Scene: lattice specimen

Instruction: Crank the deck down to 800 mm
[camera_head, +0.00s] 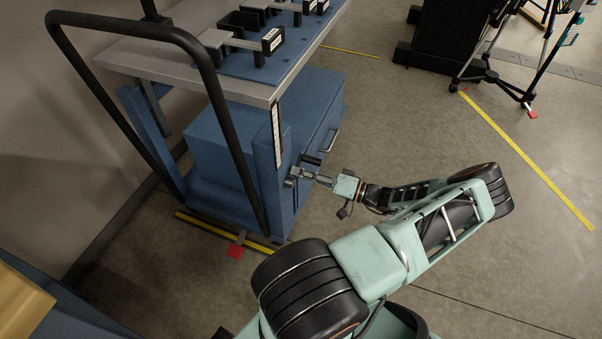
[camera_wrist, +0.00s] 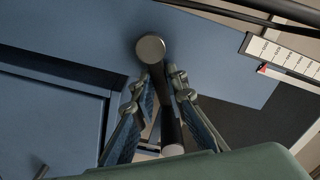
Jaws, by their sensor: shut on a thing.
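The blue cart has a grey deck (camera_head: 180,68) at its top, level in the head view. A white scale strip (camera_head: 277,135) runs down the cart's near upright; in the wrist view the scale (camera_wrist: 288,60) shows a red pointer (camera_wrist: 263,69) by its end, numbers too small to read surely. The crank is at the upright's side, with a round grey end (camera_wrist: 150,47) and a dark grip (camera_wrist: 171,125). My gripper (camera_head: 300,174) is at the crank, its fingers (camera_wrist: 161,76) on both sides of the dark grip, shut on it. The crank is partly hidden by the fingers.
A black push handle (camera_head: 222,130) arches over the cart's near end. Blue fixtures with black blocks (camera_head: 265,42) sit on the deck. A blue drawer cabinet (camera_head: 320,125) is below. Red-tagged feet and yellow floor lines lie around.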

